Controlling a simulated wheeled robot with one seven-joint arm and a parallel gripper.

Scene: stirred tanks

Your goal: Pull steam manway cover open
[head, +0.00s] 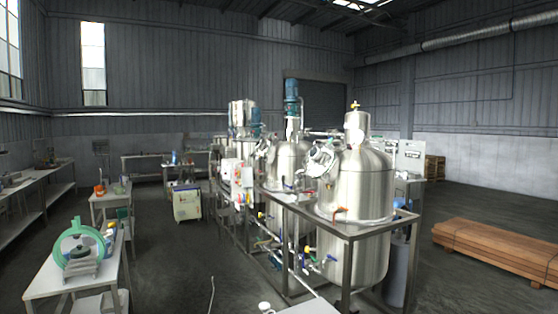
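Steel stirred tanks stand in a row on a metal frame right of centre. The nearest tank (362,185) is large and domed, with a yellow-topped fitting above it. A round manway cover (321,158) with clamp-like parts sits on the upper left shoulder of this tank. It looks shut, but it is small and I cannot tell for sure. No label naming it as the steam one is readable. Another tank (292,162) with a blue motor (291,88) stands behind. My gripper is not in view.
The tank frame (347,236) carries pipes and coloured valves at its lower left. Stacked timber (500,252) lies at right. A bench (45,280) with a green ring-shaped device (82,250) stands at left. The floor aisle (170,260) between bench and tanks is mostly clear.

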